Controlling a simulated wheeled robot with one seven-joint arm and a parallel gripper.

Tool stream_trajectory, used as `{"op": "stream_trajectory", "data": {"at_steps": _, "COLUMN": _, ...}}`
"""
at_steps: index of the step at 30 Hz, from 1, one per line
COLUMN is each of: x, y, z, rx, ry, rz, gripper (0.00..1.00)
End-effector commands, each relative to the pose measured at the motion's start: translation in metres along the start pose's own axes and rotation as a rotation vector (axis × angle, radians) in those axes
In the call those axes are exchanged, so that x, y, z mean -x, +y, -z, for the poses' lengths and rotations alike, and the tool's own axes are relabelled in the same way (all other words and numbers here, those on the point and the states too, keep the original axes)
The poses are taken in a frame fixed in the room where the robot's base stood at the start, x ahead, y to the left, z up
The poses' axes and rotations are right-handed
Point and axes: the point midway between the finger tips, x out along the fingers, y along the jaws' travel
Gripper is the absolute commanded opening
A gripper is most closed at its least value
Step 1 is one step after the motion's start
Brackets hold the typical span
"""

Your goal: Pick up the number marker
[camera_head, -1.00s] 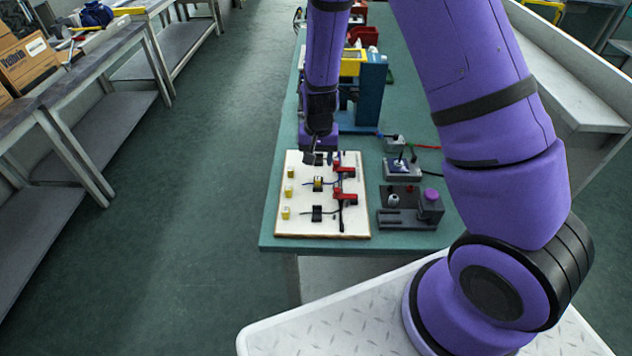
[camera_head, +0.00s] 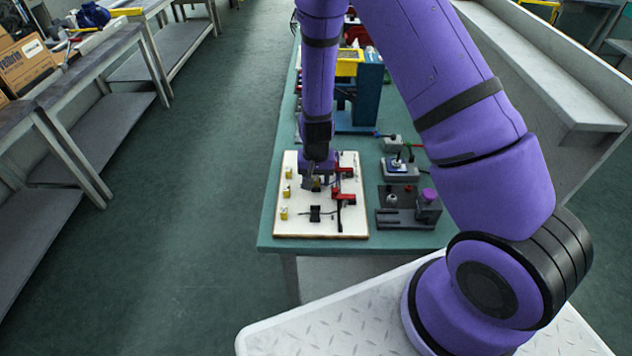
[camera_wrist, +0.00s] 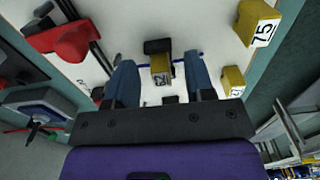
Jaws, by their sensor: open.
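A yellow number marker (camera_wrist: 161,70) with a printed white face sits at a black clip (camera_wrist: 157,46) on the white board (camera_head: 291,229). In the wrist view it lies between the two blue fingers of my gripper (camera_wrist: 160,61). The fingers are open, with a gap on both sides of the marker. I cannot tell how far above the board the fingertips are. In the head view my gripper (camera_head: 312,182) is over the middle of the board and largely hides this marker.
Red valve handles (camera_head: 344,197) are close to the right of my gripper. A black clip (camera_head: 315,214) is empty nearer the front edge. A grey fixture (camera_head: 408,217) with a purple knob stands right of the board. A blue stand (camera_head: 369,95) is behind.

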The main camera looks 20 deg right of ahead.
Motion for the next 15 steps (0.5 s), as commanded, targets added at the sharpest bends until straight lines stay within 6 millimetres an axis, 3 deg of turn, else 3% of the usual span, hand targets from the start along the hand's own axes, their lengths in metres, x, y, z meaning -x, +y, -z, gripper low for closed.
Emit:
{"op": "stream_trajectory", "data": {"at_steps": 2, "x": 0.0001, "y": 0.0, "z": 0.0, "rx": 0.0, "ry": 0.0, "rz": 0.0, "gripper": 0.44}}
{"op": "stream_trajectory", "data": {"at_steps": 8, "x": 0.0003, "y": 0.0001, "z": -0.0001, "rx": 0.0, "ry": 0.0, "rz": 0.0, "gripper": 0.0}}
{"op": "stream_trajectory", "data": {"at_steps": 15, "x": 0.0004, "y": 0.0001, "z": -0.0001, "rx": 0.0, "ry": 0.0, "rz": 0.0, "gripper": 0.0}}
